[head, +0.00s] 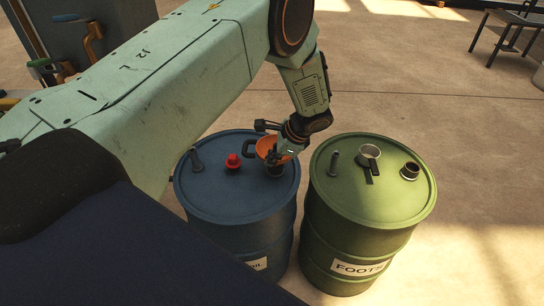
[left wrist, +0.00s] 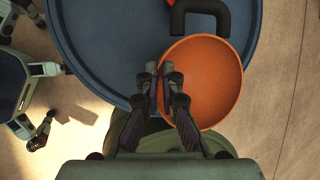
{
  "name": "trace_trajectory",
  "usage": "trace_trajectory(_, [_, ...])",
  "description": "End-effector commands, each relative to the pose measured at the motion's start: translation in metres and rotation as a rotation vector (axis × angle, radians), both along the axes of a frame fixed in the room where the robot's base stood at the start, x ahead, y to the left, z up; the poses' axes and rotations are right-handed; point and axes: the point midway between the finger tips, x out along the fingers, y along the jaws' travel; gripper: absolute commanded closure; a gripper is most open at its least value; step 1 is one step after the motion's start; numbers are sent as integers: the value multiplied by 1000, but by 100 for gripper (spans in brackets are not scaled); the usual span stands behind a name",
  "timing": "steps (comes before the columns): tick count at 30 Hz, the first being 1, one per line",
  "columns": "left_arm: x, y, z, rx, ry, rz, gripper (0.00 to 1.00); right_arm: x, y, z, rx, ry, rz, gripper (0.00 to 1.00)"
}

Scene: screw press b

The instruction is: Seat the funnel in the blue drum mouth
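The blue drum (head: 222,202) stands upright in the head view; its top also shows in the left wrist view (left wrist: 100,50). Its dark mouth (head: 275,171) is near the right side of the lid. The orange funnel (head: 266,147), with a black loop handle, is at the mouth; I cannot tell whether its stem is inside. In the left wrist view the funnel (left wrist: 205,80) is a wide orange bowl. My left gripper (head: 284,152) has its fingers together at the bowl's rim (left wrist: 160,88), one on each side. My right gripper is not in view.
A green drum (head: 340,220) stands close on the right, with a metal cup-like piece (head: 369,154) and an open dark neck (head: 411,170) on top. Open floor lies beyond.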

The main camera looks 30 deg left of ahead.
Motion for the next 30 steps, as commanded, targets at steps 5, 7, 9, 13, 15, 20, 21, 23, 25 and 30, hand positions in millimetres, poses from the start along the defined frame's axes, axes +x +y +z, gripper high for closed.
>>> trace_trajectory(5, [0,0,-1,0,0,0,86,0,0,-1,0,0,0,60])
trace_trajectory(7, [0,0,-1,0,0,0,80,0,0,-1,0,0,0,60])
trace_trajectory(9, [0,0,-1,0,0,0,74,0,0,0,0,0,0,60])
trace_trajectory(13, [0,0,-1,0,0,0,68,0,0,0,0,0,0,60])
trace_trajectory(15, [0,0,-1,0,0,0,68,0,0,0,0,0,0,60])
trace_trajectory(20, [0,0,0,0,0,0,68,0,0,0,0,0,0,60])
trace_trajectory(21, [1,-1,2,0,-1,-1,68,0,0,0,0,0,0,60])
trace_trajectory(23, [1,-4,6,0,-2,-1,68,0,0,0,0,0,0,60])
trace_trajectory(25, [2,-8,14,1,-2,-2,68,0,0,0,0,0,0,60])
trace_trajectory(30, [3,-24,45,2,-4,-2,68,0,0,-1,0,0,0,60])
